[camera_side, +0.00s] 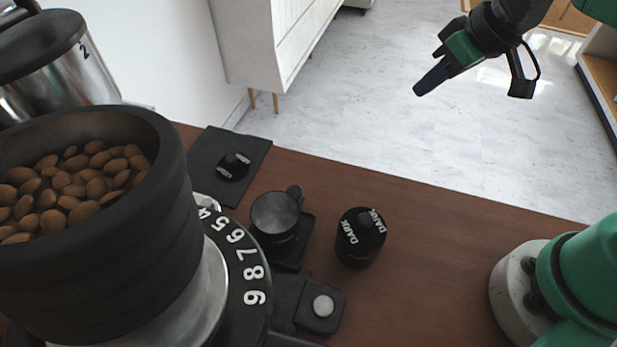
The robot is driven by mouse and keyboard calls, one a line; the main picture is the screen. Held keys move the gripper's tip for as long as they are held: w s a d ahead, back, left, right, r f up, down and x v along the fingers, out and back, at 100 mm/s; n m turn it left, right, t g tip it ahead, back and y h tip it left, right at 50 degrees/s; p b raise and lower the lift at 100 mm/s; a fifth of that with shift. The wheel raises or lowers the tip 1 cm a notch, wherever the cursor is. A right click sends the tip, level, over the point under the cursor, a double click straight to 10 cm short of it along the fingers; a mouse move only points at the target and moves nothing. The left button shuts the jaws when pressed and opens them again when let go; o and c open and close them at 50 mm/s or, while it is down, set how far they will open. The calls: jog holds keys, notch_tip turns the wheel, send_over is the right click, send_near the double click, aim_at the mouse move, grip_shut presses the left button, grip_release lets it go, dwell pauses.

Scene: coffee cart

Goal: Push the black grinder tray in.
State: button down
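The grinder (215,290) stands at the left, with a numbered dial ring and a black hopper (110,260) full of brown beans. A black flat tray-like piece (305,238) sticks out from its right side under a round metal-topped cup (275,212). A second black piece (330,320) with a round silver knob (323,305) juts out just in front; I cannot tell for sure which is the grinder tray. My gripper (430,82) is high at the upper right, well apart from the grinder. Whether its fingers are open is unclear.
A black canister marked DARK (360,238) stands right of the cup. A black mat (205,150) with a small black knob-like item (233,165) lies behind. A metal canister marked 2 (85,75) stands back left.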

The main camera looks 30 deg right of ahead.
aim_at(296, 202)
jog(key=w+a+f+n+g+y, duration=0.1)
jog(key=a+f+n+g+y, duration=0.1)
jog(key=a+f, duration=0.1)
jog(key=w+a+f+n+g+y, duration=0.1)
jog(key=w+a+f+n+g, duration=0.1)
jog(key=a+f+n, duration=0.1)
jog(key=w+a+f+n+g+y, duration=0.2)
jog(key=a+f+n, duration=0.1)
jog(key=a, duration=0.4)
jog(key=shift+w+a+f+y, duration=0.1)
jog(key=shift+w+f+y, duration=0.15)
jog(key=shift+f, duration=0.5)
jog(key=shift+s+a+f, duration=0.15)
jog(key=shift+s+a, duration=0.45)
jog(key=shift+a, duration=0.05)
jog(key=shift+s+a+f, duration=0.15)
jog(key=shift+s+a, duration=0.4)
jog(key=shift+a, duration=0.05)
jog(key=shift+s+a, duration=0.35)
jog(key=s+a, duration=0.6)
